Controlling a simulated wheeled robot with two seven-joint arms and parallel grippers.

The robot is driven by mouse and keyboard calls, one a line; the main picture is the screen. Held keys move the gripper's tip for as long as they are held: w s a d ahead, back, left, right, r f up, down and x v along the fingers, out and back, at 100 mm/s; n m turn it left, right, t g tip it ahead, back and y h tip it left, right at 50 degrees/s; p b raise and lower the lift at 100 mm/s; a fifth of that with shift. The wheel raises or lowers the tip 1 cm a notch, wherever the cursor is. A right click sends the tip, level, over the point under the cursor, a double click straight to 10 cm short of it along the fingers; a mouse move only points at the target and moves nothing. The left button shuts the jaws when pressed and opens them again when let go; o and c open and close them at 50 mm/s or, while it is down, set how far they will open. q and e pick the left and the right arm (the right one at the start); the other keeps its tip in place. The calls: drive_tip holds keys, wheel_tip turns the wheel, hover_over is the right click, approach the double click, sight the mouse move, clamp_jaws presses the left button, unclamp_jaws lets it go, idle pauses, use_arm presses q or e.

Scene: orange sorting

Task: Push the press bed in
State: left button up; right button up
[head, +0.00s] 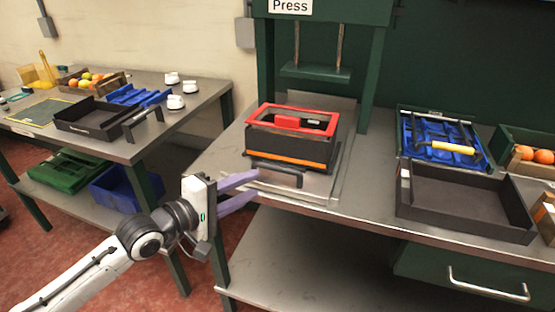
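The green press (375,60) stands at the back centre under a "Press" sign, its dark plate (315,73) raised on two rods. The press bed (317,188) is a flat metal plate that sits forward of the press frame. It has a dark handle (278,171) at its front. A black box with a red top rim and an orange band (285,150) rests on the bed. My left gripper (256,185) has its purple fingers spread, just left of the handle at the bed's front edge. Whether it touches the handle is not clear. My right gripper is not in view.
An empty black tray (465,232) sits at the bench's front right, before a blue crate (405,125) with a yellow-handled tool. A green crate of oranges (512,137) is at far right. A second table (190,95) on the left holds trays, fruit and white cups.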

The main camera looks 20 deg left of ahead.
sight(275, 170)
use_arm(q)
drive_tip(key=x, duration=0.7)
drive_tip(key=r+x, duration=0.1)
drive_tip(key=x, duration=0.2)
drive_tip(key=shift+w, duration=0.3)
clamp_jaws()
